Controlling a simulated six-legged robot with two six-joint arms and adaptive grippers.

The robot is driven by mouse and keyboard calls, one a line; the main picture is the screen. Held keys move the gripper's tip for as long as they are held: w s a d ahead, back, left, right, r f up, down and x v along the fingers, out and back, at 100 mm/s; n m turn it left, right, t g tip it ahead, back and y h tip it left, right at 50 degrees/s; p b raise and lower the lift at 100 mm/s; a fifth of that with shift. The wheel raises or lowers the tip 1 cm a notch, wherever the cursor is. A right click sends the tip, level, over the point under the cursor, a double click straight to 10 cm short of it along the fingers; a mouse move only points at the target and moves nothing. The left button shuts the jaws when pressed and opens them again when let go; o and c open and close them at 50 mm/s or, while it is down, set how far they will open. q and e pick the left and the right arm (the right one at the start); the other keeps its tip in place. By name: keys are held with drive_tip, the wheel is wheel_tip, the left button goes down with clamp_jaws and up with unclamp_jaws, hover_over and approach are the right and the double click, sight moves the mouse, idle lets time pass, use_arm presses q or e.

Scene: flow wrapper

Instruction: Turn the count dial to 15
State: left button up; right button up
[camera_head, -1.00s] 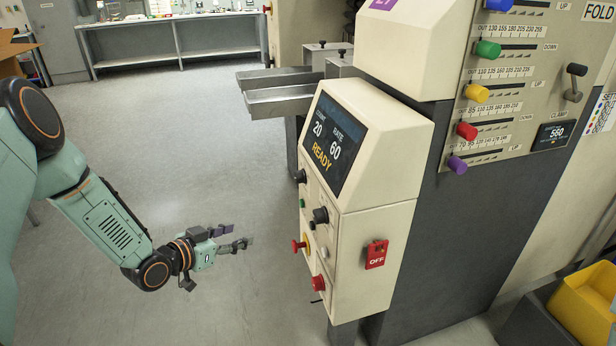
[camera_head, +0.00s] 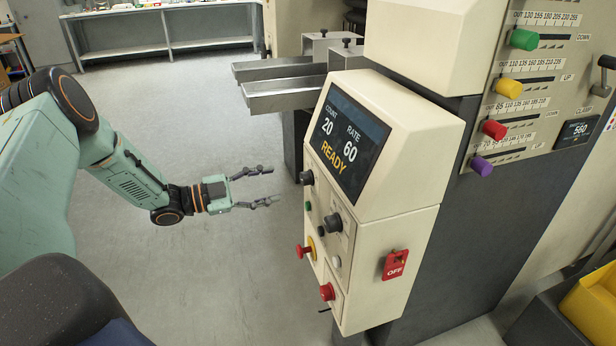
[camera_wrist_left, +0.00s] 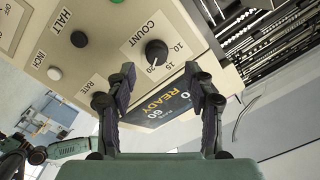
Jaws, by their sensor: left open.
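The count dial (camera_head: 307,178) is a black knob on the front of the cream control box, below the display (camera_head: 349,139). The display reads COUNT 20, RATE 60, READY. In the left wrist view the count dial (camera_wrist_left: 157,52) has marks 10, 15 and 20, and its white pointer is towards 20. My left gripper (camera_head: 275,184) is open and empty, a short way left of the dial in the head view, not touching it. In the wrist view its two fingers (camera_wrist_left: 159,76) stand apart with the dial just beyond them. My right gripper is not in view.
Close by are the rate knob (camera_head: 333,222), a green button (camera_head: 308,205), a black button (camera_head: 321,230) and a red mushroom button (camera_head: 304,251). Metal chutes (camera_head: 285,94) stick out above left of the box. The floor left of the box is open.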

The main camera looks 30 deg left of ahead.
sight(301, 179)
use_arm(q)
drive_tip(key=shift+m+h, duration=0.3)
drive_tip(key=shift+m, duration=0.2)
drive_tip(key=b+x, duration=0.1)
drive_tip(key=x, duration=0.1)
drive_tip(key=b+x, duration=0.1)
drive_tip(key=x, duration=0.1)
drive_tip(key=d+b+x, duration=0.1)
drive_tip(key=x, duration=0.1)
drive_tip(key=shift+s+r, duration=0.1)
drive_tip(key=shift+s, duration=0.15)
drive_tip(key=shift+w+d+r, duration=0.1)
drive_tip(key=shift+w+d, duration=0.3)
drive_tip(key=shift+w, duration=0.2)
drive_tip(key=shift+c, duration=0.2)
clamp_jaws()
